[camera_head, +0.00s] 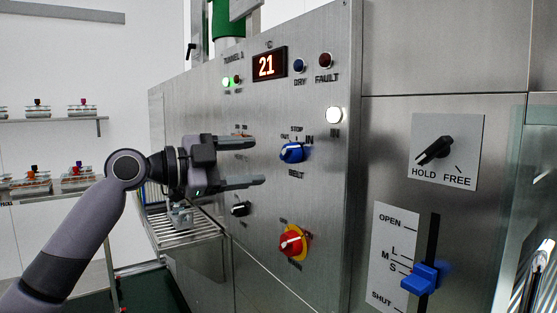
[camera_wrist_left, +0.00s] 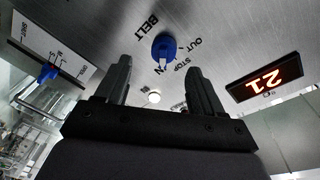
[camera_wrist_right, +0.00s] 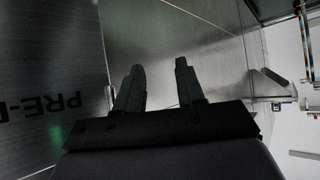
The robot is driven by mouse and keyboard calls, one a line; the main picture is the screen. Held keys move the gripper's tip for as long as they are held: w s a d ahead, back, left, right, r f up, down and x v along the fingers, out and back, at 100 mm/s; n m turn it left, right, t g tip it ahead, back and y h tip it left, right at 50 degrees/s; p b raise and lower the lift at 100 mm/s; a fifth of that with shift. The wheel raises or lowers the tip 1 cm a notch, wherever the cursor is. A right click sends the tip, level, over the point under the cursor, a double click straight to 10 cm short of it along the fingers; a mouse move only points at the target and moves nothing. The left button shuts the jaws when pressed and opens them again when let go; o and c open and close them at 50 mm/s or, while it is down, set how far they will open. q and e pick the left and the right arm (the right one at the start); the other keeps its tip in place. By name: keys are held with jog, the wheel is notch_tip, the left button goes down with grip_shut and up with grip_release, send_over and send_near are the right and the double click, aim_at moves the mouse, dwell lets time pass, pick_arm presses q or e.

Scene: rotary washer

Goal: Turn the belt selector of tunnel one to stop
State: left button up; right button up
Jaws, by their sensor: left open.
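The blue belt selector knob (camera_head: 291,153) sits on the steel panel, with OUT, STOP and IN marked around its top and BELT below. Its bar appears turned towards IN, not STOP. The knob also shows in the left wrist view (camera_wrist_left: 164,46), beyond the fingers and between their lines. My left gripper (camera_head: 259,161) is open and empty, left of the knob and apart from it. Its fingers lie one above the other in the head view. My right gripper (camera_wrist_right: 159,66) is open and empty in its wrist view, outside the head view.
A red and yellow switch (camera_head: 292,242) is below the knob, and a black knob (camera_head: 240,209) is below my left gripper. A lit display (camera_head: 269,65) reads 21. Further right are a black HOLD/FREE handle (camera_head: 435,151) and a blue slider (camera_head: 420,279). A wire rack (camera_head: 187,230) juts out left.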

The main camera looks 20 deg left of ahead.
aim_at(282, 154)
pick_arm(q)
jog(key=x, duration=0.2)
jog(key=r+p+x, duration=0.1)
jog(key=x, duration=0.2)
jog(key=shift+d+r+p, duration=0.1)
jog(key=shift+d+p, duration=0.15)
jog(key=shift+p, duration=0.05)
jog(key=shift+x, duration=0.8)
jog(key=shift+a, duration=0.1)
jog(key=c, duration=1.1)
